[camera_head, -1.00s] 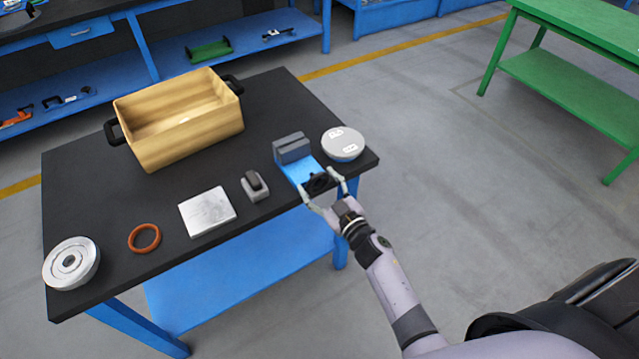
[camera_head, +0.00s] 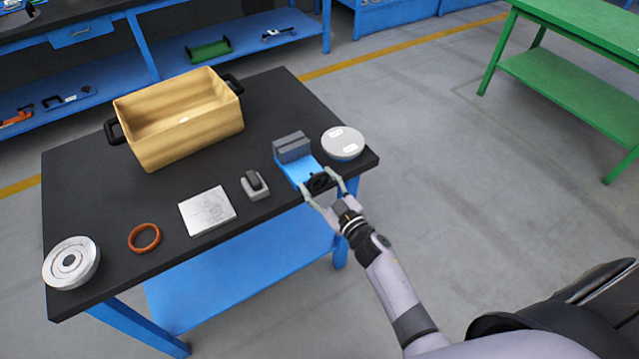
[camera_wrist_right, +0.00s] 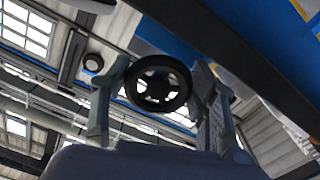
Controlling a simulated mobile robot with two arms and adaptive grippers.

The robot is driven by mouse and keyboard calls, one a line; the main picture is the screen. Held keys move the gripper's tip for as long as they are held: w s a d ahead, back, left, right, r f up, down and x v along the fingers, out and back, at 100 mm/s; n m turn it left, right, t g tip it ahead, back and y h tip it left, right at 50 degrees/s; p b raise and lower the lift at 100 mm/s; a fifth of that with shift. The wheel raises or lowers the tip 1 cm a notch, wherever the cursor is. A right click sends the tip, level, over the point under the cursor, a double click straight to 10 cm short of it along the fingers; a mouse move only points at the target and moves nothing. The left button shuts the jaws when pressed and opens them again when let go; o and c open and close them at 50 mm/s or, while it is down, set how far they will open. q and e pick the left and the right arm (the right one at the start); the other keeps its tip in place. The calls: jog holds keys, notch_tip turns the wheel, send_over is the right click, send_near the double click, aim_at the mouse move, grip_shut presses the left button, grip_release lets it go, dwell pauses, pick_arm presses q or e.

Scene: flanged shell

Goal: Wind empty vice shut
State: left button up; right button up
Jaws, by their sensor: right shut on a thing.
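The vice has a blue base (camera_head: 301,172) and grey jaws (camera_head: 292,147), and stands near the right end of the dark table. Its jaws look close together, with nothing seen between them. A black handwheel (camera_head: 319,182) is at its front end, by the table edge. My right gripper (camera_head: 324,188) reaches in from the front right and is shut on the handwheel, one finger on each side. The right wrist view shows the spoked handwheel (camera_wrist_right: 158,83) between the fingers. My left gripper is not in view.
A round grey lidded part (camera_head: 342,144) sits close right of the vice. A small grey block (camera_head: 255,186), metal plate (camera_head: 207,211), orange ring (camera_head: 144,238) and flanged shell (camera_head: 71,263) line the front. A wooden crate (camera_head: 180,145) stands at the back.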

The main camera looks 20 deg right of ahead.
jog(key=shift+n, duration=0.9)
jog(key=o, duration=0.9)
